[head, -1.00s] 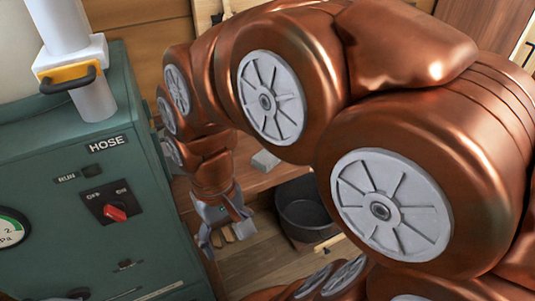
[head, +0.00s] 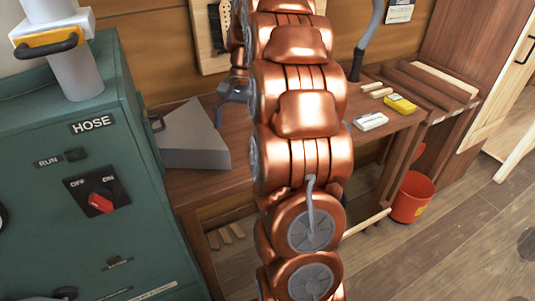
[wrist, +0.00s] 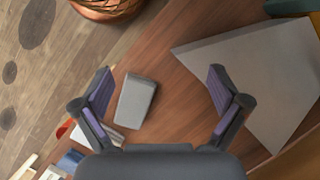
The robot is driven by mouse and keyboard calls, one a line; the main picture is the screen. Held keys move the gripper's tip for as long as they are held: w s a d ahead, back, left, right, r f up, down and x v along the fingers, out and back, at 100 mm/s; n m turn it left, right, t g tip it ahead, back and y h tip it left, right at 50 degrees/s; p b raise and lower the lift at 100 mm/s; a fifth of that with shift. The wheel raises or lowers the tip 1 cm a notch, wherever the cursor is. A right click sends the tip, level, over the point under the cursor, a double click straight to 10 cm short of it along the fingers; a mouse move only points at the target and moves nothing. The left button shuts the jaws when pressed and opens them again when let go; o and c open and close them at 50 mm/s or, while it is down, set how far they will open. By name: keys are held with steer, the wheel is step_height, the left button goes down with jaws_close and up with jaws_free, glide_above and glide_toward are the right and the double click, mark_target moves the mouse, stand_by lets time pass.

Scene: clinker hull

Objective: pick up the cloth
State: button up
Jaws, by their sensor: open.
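A small grey, rounded rectangular pad (wrist: 136,101) lies on the wooden bench in the wrist view. It looks like a folded cloth, but I cannot tell for sure. It lies between the lines of my two fingers, closer to the left one. My gripper (wrist: 160,85) is open and empty, above the bench. In the head view my gripper (head: 236,92) shows small, left of my arm, near a large grey wedge-shaped piece (head: 195,140). My arm hides the middle of the bench there, and I do not make out the pad.
The grey wedge also fills the right of the wrist view (wrist: 262,75). A white block (head: 370,121) and a yellow block (head: 400,104) lie on the bench's right part. A red bucket (head: 412,197) stands on the floor. A green HOSE cabinet (head: 85,190) stands at left.

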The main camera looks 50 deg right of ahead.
steer(key=d+f+m, duration=0.1)
steer(key=d, duration=0.3)
steer(key=d+f+m+b, duration=0.1)
steer(key=d+f+m, duration=0.1)
steer(key=d, duration=0.3)
steer(key=d+f+m+t+b, duration=0.1)
steer(key=d+f, duration=0.1)
steer(key=d, duration=0.3)
steer(key=shift+w+m+y, duration=0.1)
steer(key=shift+m+y, duration=0.2)
steer(key=shift+y, duration=0.1)
steer(key=shift+b+x, duration=0.75)
steer(key=shift+x, duration=0.5)
steer(key=shift+a, duration=0.1)
steer(key=shift+a+f, duration=0.1)
steer(key=shift+s+a+f+p, duration=0.15)
steer(key=shift+s+a+f, duration=0.2)
steer(key=shift+f, duration=0.3)
steer(key=shift+s+a+f+p, duration=0.15)
steer(key=shift+a+f, duration=0.35)
steer(key=shift+f, duration=0.2)
steer(key=shift+x, duration=0.85)
steer(key=shift+w, duration=0.1)
steer(key=shift+d+f, duration=0.1)
steer(key=shift+f, duration=0.15)
